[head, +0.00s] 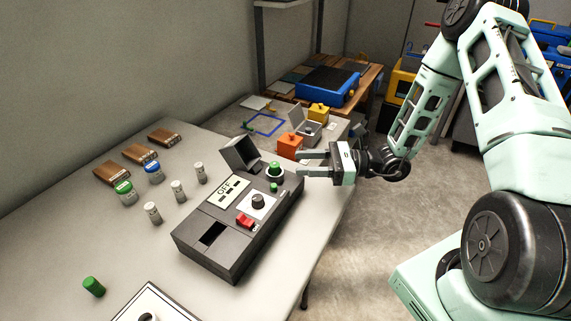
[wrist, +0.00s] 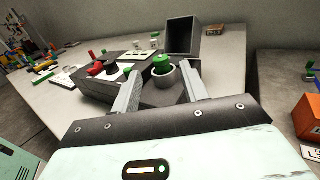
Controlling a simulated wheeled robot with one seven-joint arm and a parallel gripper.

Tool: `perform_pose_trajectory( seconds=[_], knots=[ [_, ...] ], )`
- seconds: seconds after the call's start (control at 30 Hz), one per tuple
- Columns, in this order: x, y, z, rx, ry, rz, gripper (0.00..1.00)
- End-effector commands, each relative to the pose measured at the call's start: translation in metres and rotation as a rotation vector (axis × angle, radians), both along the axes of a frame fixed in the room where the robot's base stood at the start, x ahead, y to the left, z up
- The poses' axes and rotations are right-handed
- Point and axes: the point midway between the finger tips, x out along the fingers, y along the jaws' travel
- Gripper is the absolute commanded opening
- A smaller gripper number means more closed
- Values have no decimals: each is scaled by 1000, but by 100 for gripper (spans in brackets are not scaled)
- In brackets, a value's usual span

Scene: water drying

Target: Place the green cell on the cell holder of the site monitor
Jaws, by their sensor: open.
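The site monitor (head: 222,243) is a dark grey box on the table, with an "OFF" panel, a knob, a red switch and an open hinged lid (head: 240,153). A green cell (head: 275,168) stands upright in the pale round cell holder (head: 275,178) at its far end. My gripper (head: 302,164) is open, just right of this cell. In the wrist view the green cell (wrist: 163,62) and the holder's ring (wrist: 165,76) show between and beyond the spread fingertips, apparently not gripped.
An orange box (head: 289,146) sits close behind my gripper. The table's right edge is near; open floor lies beyond.

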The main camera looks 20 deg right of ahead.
Motion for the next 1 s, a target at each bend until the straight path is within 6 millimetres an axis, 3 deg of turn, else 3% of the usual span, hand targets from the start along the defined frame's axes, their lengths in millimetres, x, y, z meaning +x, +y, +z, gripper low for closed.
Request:
perform_pose_trajectory(
  seconds=[0.2, 0.37, 0.47, 0.53, 0.7, 0.9, 1.0],
  knots=[
    [-13, -29, 0, -1, -2, -1, 44],
    [-19, -28, 5, -18, -11, 41, 44],
    [-32, 1, 19, -84, -51, 186, 44],
    [-52, 32, 32, -165, -103, 351, 44],
    [-122, 95, 58, -430, -311, 840, 44],
    [-192, 120, 74, -754, -679, 1352, 44],
    [-213, 123, 82, -908, -918, 1563, 44]
  ],
)
